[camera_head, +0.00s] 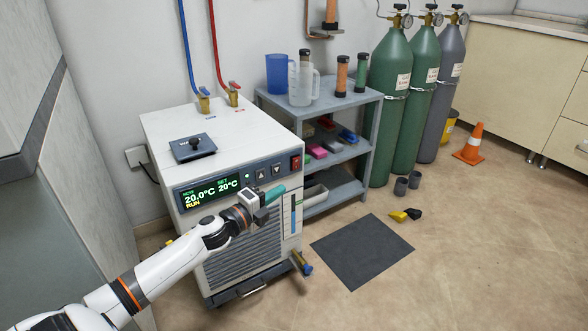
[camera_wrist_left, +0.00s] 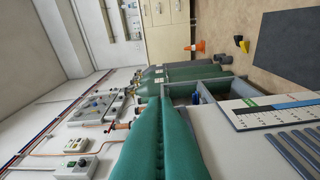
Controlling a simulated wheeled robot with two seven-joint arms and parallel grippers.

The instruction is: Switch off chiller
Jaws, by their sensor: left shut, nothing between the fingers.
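The chiller (camera_head: 220,250) is a white box with a dark front panel. Its lit display (camera_head: 210,192) reads 20.0°C now, 20°C set, and RUN. A red rocker switch (camera_head: 296,162) sits at the panel's upper right, beside two arrow buttons (camera_head: 269,171). My left gripper (camera_head: 280,191), with teal fingers, is shut and empty in front of the panel, below the arrow buttons and lower left of the switch. In the left wrist view the shut teal fingers (camera_wrist_left: 163,130) fill the lower middle, and part of the chiller front (camera_wrist_left: 240,90) shows at right. The red switch is not visible there.
A grey shelf (camera_head: 378,97) with jugs and bottles stands right of the chiller. Green gas cylinders (camera_head: 388,130) stand behind it. A dark mat (camera_head: 362,250) lies on the floor. Blue and red hoses (camera_head: 186,45) rise from the chiller's top. Floor to the right is mostly open.

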